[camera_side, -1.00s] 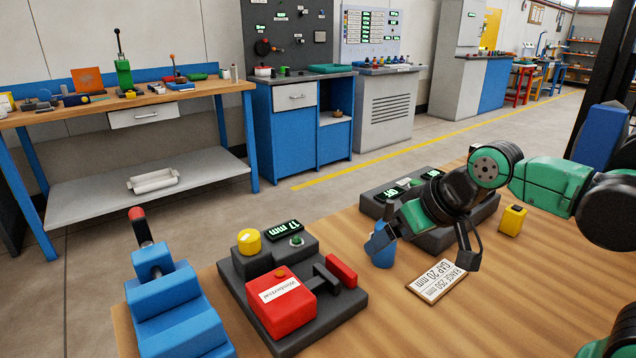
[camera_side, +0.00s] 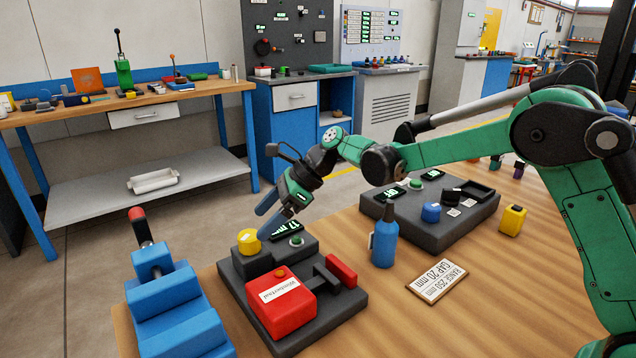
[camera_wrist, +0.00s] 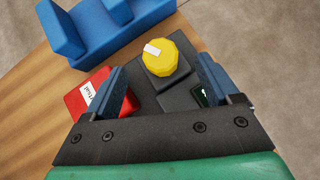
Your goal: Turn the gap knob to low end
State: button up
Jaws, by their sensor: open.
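The yellow gap knob (camera_side: 249,242) sits on a dark block at the back left of the gauge unit (camera_side: 344,305). In the wrist view the knob (camera_wrist: 165,55) shows from above, with a white mark on its top. Next to it is a small display (camera_side: 286,230) with green figures, partly hidden by a finger. My gripper (camera_side: 270,215) is open, its two blue fingers pointing down just above and behind the knob. In the wrist view its fingers (camera_wrist: 160,78) are spread wide, with nothing between the tips; the knob lies beyond them.
A red box (camera_side: 282,303) and a green button (camera_side: 296,241) are on the same unit. A blue clamp-like fixture (camera_side: 175,305) stands to the left. A blue bottle (camera_side: 383,243), a second dark panel (camera_side: 440,222), a card (camera_side: 437,280) and a yellow block (camera_side: 511,220) are to the right.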

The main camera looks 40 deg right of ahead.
aim_at(249, 234)
jog(key=x, duration=0.5)
grip_shut()
jog(key=shift+n+g, duration=0.3)
jog(key=shift+n, duration=0.2)
jog(key=n+g, duration=0.2)
jog(key=n, duration=0.1)
jog(key=shift+n+g+y, duration=0.3)
jog(key=shift+g+y, duration=0.1)
jog(key=shift+n+g, duration=1)
jog(key=shift+n, duration=0.3)
jog(key=shift+s+n+g, duration=0.1)
jog(key=shift+n+g, duration=0.2)
jog(key=shift+n, duration=0.1)
